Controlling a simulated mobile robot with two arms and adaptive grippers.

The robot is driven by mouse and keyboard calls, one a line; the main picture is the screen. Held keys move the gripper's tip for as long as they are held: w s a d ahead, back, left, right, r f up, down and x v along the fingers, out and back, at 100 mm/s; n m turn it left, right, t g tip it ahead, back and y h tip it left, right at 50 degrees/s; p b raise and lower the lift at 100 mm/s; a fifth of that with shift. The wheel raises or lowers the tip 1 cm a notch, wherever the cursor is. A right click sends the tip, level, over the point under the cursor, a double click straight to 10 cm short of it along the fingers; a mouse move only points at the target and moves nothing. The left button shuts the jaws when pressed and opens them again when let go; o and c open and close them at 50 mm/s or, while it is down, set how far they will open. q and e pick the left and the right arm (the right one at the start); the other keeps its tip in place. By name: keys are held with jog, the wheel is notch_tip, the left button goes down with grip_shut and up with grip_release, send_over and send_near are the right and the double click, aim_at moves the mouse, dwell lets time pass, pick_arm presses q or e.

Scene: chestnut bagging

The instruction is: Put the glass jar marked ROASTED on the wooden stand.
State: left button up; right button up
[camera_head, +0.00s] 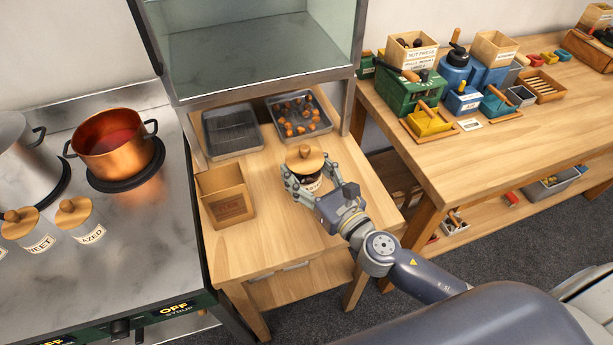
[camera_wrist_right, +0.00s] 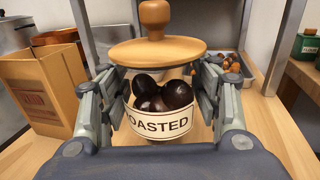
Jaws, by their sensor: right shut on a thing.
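The glass jar marked ROASTED (camera_head: 312,185) has a wooden knobbed lid and dark chestnuts inside. In the wrist view its label (camera_wrist_right: 160,124) faces the camera. My right gripper (camera_head: 307,172) is shut around the jar, with one finger on each side. The jar is upright over the light wooden stand (camera_head: 262,245), a small table between stove and workbench. I cannot tell whether its base touches the top, as the gripper hides it. My left gripper is not in view.
An open cardboard box (camera_head: 225,195) stands left of the jar. Two metal trays (camera_head: 232,131) lie behind, the right one (camera_head: 298,117) holding chestnuts, below a glass case (camera_head: 255,45). The stand's front is clear.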

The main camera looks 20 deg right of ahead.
jog(key=shift+w+d, duration=0.2)
notch_tip(320, 180, down, 3)
jog(key=shift+r+b, duration=0.15)
jog(key=shift+b, duration=0.7)
jog(key=shift+f, duration=0.4)
jog(key=shift+f+b, duration=0.15)
jog(key=shift+b, duration=0.15)
jog(key=o, duration=1.3)
